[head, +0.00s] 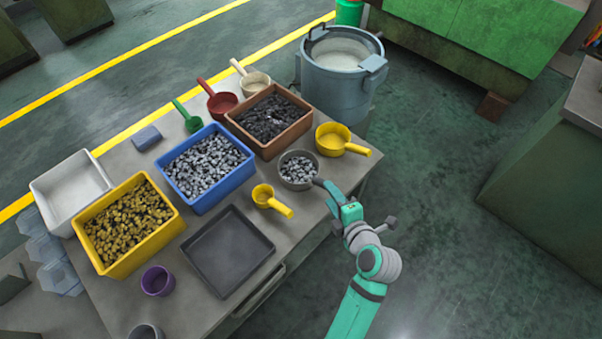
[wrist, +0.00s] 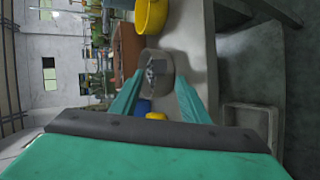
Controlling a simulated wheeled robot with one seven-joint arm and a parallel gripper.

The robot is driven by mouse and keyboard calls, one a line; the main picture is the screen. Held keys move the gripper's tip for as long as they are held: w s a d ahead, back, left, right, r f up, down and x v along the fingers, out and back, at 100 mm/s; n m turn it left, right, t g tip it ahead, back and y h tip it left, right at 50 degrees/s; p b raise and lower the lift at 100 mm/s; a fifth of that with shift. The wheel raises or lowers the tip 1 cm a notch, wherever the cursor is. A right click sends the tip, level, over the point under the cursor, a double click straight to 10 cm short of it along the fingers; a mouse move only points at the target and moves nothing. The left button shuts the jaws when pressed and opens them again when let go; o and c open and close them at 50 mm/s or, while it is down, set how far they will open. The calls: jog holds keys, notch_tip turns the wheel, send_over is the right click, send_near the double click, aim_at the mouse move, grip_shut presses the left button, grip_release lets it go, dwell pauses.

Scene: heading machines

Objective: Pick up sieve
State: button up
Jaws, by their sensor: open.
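The sieve appears to be the round grey bowl (head: 283,178) holding silvery metal pieces, on the table's right side. It sits upright between the brown bin and the small yellow scoop; its mesh is too small to make out. My gripper (head: 320,184) is at its right, close to the rim; I cannot tell whether they touch. In the wrist view the grey bowl (wrist: 166,87) lies ahead, between the two spread green fingers (wrist: 157,98). The gripper is open and nothing is held. Any handle on the bowl is hidden by my gripper or absent.
A large yellow scoop (head: 331,141) stands behind the bowl and a small yellow scoop (head: 265,195) in front-left. The brown bin (head: 266,152), blue bin (head: 206,205) and empty black tray (head: 207,277) fill the table leftward. A large grey drum (head: 334,90) stands beyond the table.

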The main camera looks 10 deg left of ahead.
jog(key=shift+x, duration=3.15)
jog(key=shift+w+d+r, duration=0.2)
grip_shut()
